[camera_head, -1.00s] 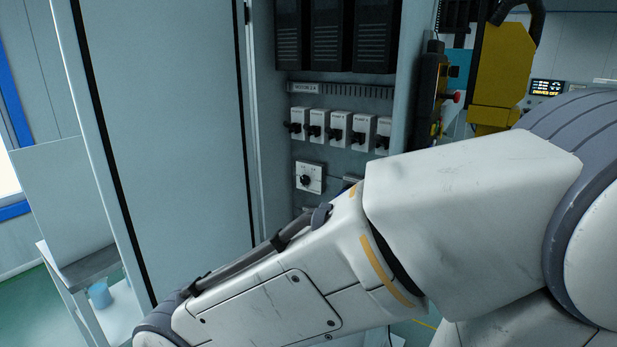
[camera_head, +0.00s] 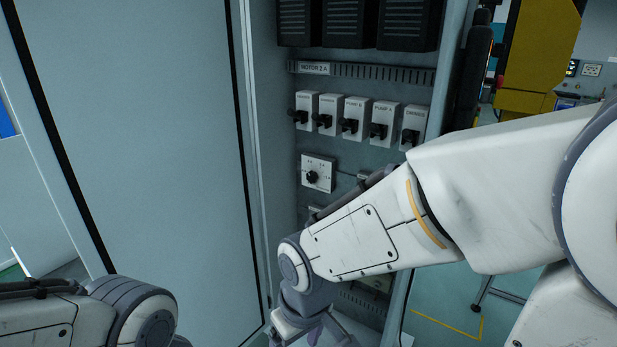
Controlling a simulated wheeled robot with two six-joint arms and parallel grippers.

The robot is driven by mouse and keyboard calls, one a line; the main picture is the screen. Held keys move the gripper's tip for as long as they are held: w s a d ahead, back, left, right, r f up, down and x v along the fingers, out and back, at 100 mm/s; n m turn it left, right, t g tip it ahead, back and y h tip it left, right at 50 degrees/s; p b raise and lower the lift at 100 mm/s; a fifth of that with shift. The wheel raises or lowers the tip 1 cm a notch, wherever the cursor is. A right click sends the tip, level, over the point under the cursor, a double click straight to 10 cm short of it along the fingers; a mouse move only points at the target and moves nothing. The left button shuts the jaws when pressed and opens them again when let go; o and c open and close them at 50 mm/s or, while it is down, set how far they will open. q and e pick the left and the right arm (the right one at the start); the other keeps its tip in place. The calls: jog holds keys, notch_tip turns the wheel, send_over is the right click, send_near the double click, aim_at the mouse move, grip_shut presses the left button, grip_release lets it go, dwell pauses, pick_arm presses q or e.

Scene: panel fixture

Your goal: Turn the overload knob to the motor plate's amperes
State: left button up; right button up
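The overload knob (camera_head: 312,177) is a small black knob on a white square dial plate, low on the cabinet's back panel. The dial's marks are too small to read surely. A label strip above the switches (camera_head: 315,69) appears to read "MOTOR 2 A". I cannot make out a separate motor plate. My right arm crosses in front of the panel, below and right of the knob. My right gripper (camera_head: 312,335) is at the bottom edge, below the knob and apart from it, and is cut off. My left arm shows at the bottom left; its gripper is outside the view.
A row of white switches with black levers (camera_head: 351,119) sits above the knob. Black modules (camera_head: 346,22) are higher up. The open cabinet door (camera_head: 135,130) stands on the left. A yellow machine (camera_head: 540,55) stands beyond the cabinet at the right.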

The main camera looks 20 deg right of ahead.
jog(key=w+d+f+m+t, duration=0.1)
jog(key=w+d+m+t, duration=0.25)
jog(key=w, duration=0.75)
jog(key=m+t+h, duration=0.6)
jog(key=m+h, duration=0.4)
jog(key=h, duration=0.5)
send_near(311, 177)
jog(key=p+x, duration=0.2)
jog(key=x, duration=0.6)
jog(key=shift+w+d+p, duration=0.2)
jog(key=shift+p, duration=0.2)
